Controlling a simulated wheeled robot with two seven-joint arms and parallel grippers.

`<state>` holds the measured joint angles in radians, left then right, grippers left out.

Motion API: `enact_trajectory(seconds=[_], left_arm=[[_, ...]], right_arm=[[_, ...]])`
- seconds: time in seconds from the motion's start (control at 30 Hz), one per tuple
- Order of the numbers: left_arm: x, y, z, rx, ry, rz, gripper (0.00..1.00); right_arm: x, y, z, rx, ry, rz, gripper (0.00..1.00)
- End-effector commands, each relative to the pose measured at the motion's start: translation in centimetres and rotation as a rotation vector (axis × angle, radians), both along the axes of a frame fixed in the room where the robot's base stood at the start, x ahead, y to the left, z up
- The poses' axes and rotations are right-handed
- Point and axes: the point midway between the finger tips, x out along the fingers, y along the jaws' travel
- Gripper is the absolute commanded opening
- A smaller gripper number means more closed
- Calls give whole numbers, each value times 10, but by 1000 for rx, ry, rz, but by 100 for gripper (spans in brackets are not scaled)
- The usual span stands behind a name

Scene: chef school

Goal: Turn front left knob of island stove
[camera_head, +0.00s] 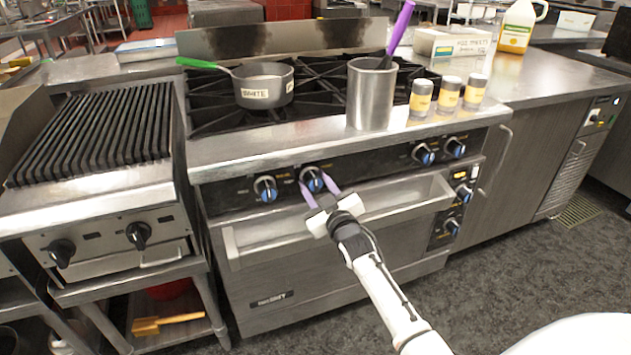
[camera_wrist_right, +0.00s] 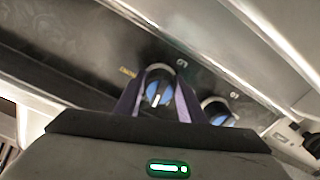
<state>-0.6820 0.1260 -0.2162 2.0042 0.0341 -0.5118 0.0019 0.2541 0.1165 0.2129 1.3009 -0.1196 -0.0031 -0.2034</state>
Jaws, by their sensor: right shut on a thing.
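The island stove (camera_head: 340,140) has a dark front panel with black and blue knobs. Two knobs sit at the panel's left end: the outermost left knob (camera_head: 265,188) and the second knob from the left (camera_head: 312,178). My right gripper (camera_head: 318,187) is at the second knob, its purple fingers on either side of it. In the right wrist view, the fingers are shut on this knob (camera_wrist_right: 157,92), with the other knob (camera_wrist_right: 218,112) free beside it. My left gripper is not in view.
A horizontal ledge (camera_head: 390,198) runs under the knobs. A pot (camera_head: 264,85) with a green handle, a steel container (camera_head: 371,98) and several yellow-labelled shakers (camera_head: 447,95) stand on the stove. A grill (camera_head: 100,130) adjoins at left. The floor in front is clear.

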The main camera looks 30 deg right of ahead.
Motion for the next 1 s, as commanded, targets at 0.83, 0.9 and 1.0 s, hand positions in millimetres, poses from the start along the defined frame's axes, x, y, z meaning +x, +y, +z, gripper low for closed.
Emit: enact_trajectory(seconds=[0.83,0.9,1.0], left_arm=[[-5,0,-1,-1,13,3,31],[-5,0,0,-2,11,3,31],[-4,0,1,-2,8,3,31]], right_arm=[[0,1,-2,135,-29,0,13],[0,1,-2,135,-30,0,48],[0,1,-1,133,-30,0,55]])
